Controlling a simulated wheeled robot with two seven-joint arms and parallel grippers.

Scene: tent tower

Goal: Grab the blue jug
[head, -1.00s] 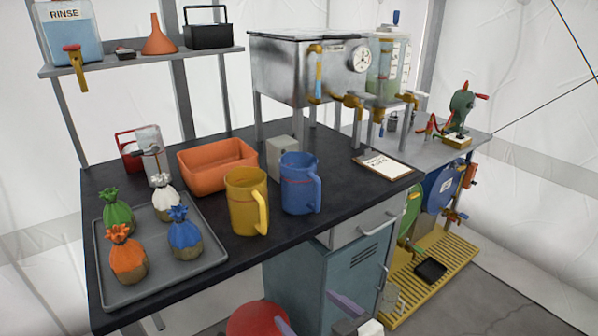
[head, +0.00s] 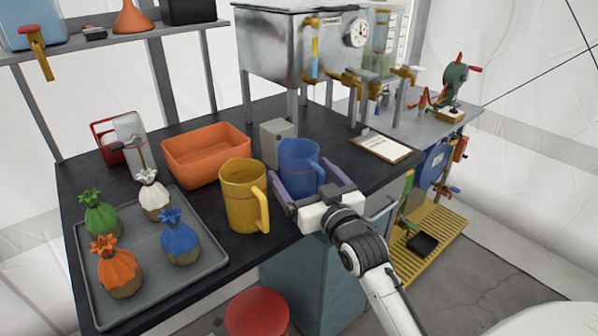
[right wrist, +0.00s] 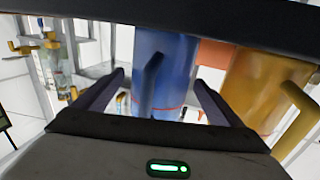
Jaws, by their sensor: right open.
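The blue jug (head: 299,165) stands upright on the black table top, right of the yellow jug (head: 244,195). Its handle faces right and toward me. My right gripper (head: 305,181) is open at the jug, with one purple finger on its left side and one on its right. In the right wrist view the blue jug (right wrist: 165,72) shows between the two spread fingers, its handle toward the camera. I cannot tell whether the fingers touch it. The jug's lower part is partly hidden by the gripper in the head view. My left gripper is not in view.
The yellow jug stands close to the left finger. A grey box (head: 277,143) and an orange tub (head: 206,152) are behind. A clipboard (head: 384,146) lies to the right. A grey tray (head: 208,265) with several tied sacks is at left. A steel tank (head: 287,45) stands behind.

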